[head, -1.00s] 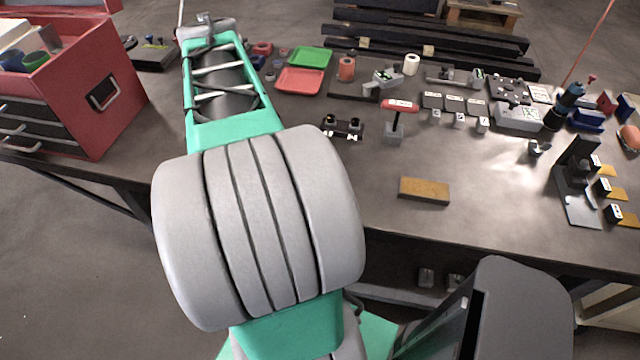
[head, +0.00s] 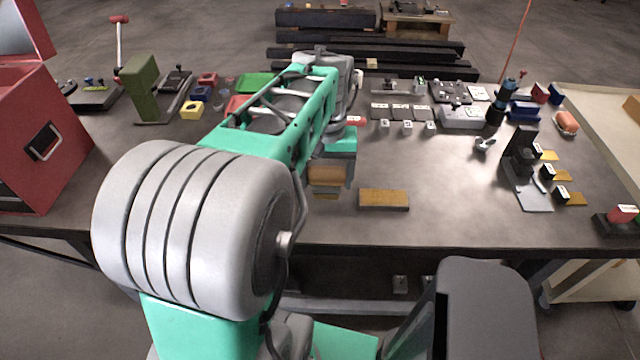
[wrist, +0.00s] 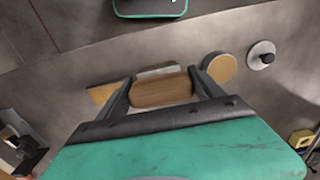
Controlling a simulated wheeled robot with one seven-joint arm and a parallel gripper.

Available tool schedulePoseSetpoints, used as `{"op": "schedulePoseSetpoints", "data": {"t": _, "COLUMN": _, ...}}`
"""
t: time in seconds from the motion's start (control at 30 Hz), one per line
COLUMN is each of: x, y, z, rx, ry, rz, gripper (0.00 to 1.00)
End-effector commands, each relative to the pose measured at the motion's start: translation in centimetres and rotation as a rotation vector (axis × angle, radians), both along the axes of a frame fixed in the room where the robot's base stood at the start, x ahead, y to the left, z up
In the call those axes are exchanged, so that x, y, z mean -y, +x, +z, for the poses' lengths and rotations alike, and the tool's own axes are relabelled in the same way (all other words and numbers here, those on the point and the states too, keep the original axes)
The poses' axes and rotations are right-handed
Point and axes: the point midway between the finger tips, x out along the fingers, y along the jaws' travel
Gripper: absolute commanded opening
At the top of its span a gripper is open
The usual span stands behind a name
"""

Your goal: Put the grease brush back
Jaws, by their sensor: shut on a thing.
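The grease brush, with a brown wooden body (head: 327,174), a grey band and a tan lower end, is in my gripper (head: 330,160) above the front middle of the bench. In the wrist view the fingers of my gripper (wrist: 160,96) are shut on both ends of the brown wooden body (wrist: 160,88). A pale strip shows just beyond it. A flat tan block (head: 384,198) lies on the bench right of the brush. I cannot tell from the head view how high the brush is above the bench.
A red toolbox (head: 42,135) stands at left. A green stand (head: 138,85) and small coloured parts are at back left. A black fixture (head: 522,165) is at right. In the wrist view a tan disc (wrist: 219,67) and a grey round knob (wrist: 262,54) lie beside the brush.

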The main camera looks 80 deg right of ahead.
Motion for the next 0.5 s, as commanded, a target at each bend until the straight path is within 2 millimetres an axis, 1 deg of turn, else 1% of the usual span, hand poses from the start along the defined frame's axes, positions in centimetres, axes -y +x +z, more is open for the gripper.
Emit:
{"op": "schedulePoseSetpoints", "data": {"t": 0.1, "x": 1.8, "y": 1.3, "z": -2.6, "rx": 0.000, "ry": 0.006, "rz": 0.003, "gripper": 0.39}}
{"op": "schedulePoseSetpoints", "data": {"t": 0.2, "x": 3.0, "y": 2.0, "z": -4.3, "rx": 0.000, "ry": 0.004, "rz": 0.001, "gripper": 0.39}}
{"op": "schedulePoseSetpoints", "data": {"t": 0.37, "x": 4.0, "y": 2.7, "z": -6.1, "rx": 0.000, "ry": 0.004, "rz": 0.002, "gripper": 0.39}}
{"op": "schedulePoseSetpoints", "data": {"t": 0.5, "x": 4.0, "y": 2.6, "z": -8.5, "rx": 0.000, "ry": 0.002, "rz": 0.000, "gripper": 0.39}}
